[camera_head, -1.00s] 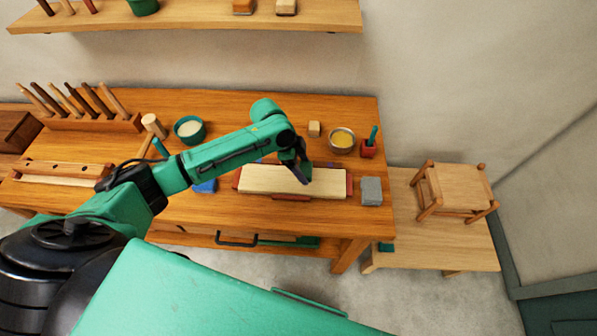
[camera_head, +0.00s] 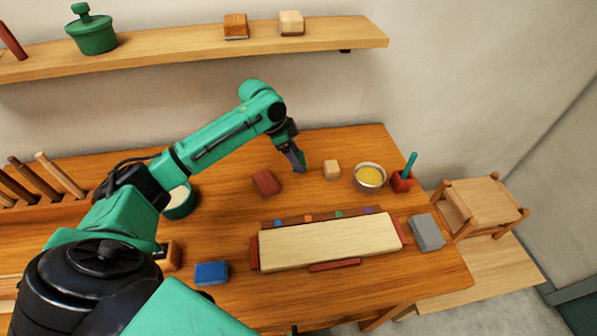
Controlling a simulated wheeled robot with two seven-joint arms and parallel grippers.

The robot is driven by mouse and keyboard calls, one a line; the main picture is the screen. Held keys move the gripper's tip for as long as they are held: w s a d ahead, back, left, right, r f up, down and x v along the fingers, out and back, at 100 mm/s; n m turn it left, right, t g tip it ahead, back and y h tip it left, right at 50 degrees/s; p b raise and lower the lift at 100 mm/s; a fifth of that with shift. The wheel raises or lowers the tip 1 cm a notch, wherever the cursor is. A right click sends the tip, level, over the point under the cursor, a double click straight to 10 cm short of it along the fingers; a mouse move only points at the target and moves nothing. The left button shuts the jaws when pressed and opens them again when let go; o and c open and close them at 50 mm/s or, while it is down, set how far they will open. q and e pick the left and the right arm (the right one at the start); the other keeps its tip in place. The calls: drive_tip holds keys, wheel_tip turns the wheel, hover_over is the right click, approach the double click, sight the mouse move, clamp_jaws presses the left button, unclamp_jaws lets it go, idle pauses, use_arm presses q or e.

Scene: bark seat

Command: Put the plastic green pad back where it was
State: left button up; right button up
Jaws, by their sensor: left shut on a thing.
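My left gripper (camera_head: 298,164) is over the back of the workbench, beyond the pale board and left of the small wooden cube. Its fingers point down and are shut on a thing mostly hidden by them. A small bit of green (camera_head: 302,157) shows at the fingers, which looks like the green pad, but its shape is hard to tell. No other loose green pad shows on the bench. The pale board (camera_head: 328,243) lies between red end pieces, with small blue, orange, green and purple marks along its back strip. My right gripper is out of view.
On the bench are a red block (camera_head: 266,182), a blue block (camera_head: 211,273), a grey block (camera_head: 427,232), a small wooden cube (camera_head: 332,169), a yellow-filled bowl (camera_head: 370,177) and a red pot (camera_head: 402,182). Above, a shelf (camera_head: 200,55) holds two blocks and a green lidded pot.

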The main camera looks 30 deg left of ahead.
sight(297, 178)
use_arm(q)
drive_tip(key=x, duration=0.3)
drive_tip(key=shift+f, duration=0.25)
drive_tip(key=shift+w+a+f+p, duration=0.1)
drive_tip(key=shift+a+f+p, duration=0.1)
drive_tip(key=shift+f, duration=0.3)
drive_tip(key=shift+a+f+p, duration=0.15)
drive_tip(key=shift+f+p, duration=0.05)
drive_tip(key=shift+f, duration=0.25)
drive_tip(key=shift+a+f, duration=0.35)
drive_tip(key=shift+f, duration=0.1)
drive_tip(key=shift+s+d, duration=0.1)
drive_tip(key=shift+s, duration=0.15)
drive_tip(key=shift+d+f, duration=0.1)
drive_tip(key=shift+d, duration=0.1)
drive_tip(key=o, duration=1.1)
drive_tip(key=shift+a, duration=0.15)
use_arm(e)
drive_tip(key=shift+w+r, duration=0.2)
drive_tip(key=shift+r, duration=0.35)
use_arm(q)
drive_tip(key=b+v, duration=0.1)
drive_tip(key=v, duration=1.1)
drive_tip(key=shift+r+b, duration=0.2)
drive_tip(key=shift+b, duration=0.1)
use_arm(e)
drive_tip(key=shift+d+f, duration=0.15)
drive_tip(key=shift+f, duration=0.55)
